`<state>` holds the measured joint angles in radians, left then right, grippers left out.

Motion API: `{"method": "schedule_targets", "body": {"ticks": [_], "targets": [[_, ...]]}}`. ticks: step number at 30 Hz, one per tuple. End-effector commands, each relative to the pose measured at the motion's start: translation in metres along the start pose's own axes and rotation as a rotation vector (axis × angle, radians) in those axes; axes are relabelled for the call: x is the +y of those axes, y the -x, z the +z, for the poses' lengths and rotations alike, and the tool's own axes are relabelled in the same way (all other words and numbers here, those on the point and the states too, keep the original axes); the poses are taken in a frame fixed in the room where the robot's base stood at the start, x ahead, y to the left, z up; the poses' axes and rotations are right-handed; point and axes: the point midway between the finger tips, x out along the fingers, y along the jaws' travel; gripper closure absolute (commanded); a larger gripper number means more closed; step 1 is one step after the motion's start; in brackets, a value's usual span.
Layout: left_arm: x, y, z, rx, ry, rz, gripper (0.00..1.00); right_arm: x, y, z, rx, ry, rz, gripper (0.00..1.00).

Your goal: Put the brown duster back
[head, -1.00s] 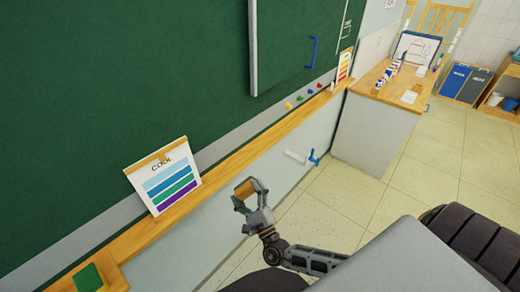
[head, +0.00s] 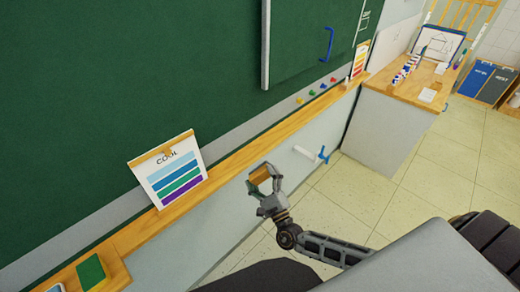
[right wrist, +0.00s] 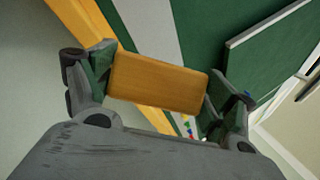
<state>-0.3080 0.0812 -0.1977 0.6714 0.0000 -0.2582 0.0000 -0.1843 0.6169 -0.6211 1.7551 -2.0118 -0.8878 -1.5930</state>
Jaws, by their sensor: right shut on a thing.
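The brown duster (right wrist: 158,82) is a tan-brown block held between the two fingers of my right gripper (right wrist: 160,88). In the head view the duster (head: 261,174) shows between the fingertips of my right gripper (head: 264,181). The gripper is shut on it in the air, just in front of the wooden chalk ledge (head: 232,150). The duster looks clear of the ledge. My left gripper is not in view.
A green duster-like block (head: 91,272) lies on the ledge's wider near end. A COOL colour card (head: 172,175) leans on the green chalkboard (head: 120,70). Coloured magnets (head: 311,93) and a warm-coloured card (head: 359,60) are farther along. A wooden-topped cabinet (head: 385,120) stands at the back right.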

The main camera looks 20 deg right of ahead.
Motion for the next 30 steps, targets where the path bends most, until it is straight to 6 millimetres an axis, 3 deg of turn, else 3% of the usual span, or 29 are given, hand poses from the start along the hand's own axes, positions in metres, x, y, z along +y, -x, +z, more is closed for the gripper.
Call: {"method": "schedule_targets", "body": {"ticks": [10, 30], "targets": [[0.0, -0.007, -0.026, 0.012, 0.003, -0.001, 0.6, -0.001, -0.027, -0.005, -0.046, -0.041, 0.086, 0.35], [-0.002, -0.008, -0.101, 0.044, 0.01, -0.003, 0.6, -0.013, -0.088, -0.007, -0.131, -0.149, 0.343, 0.35]]}}
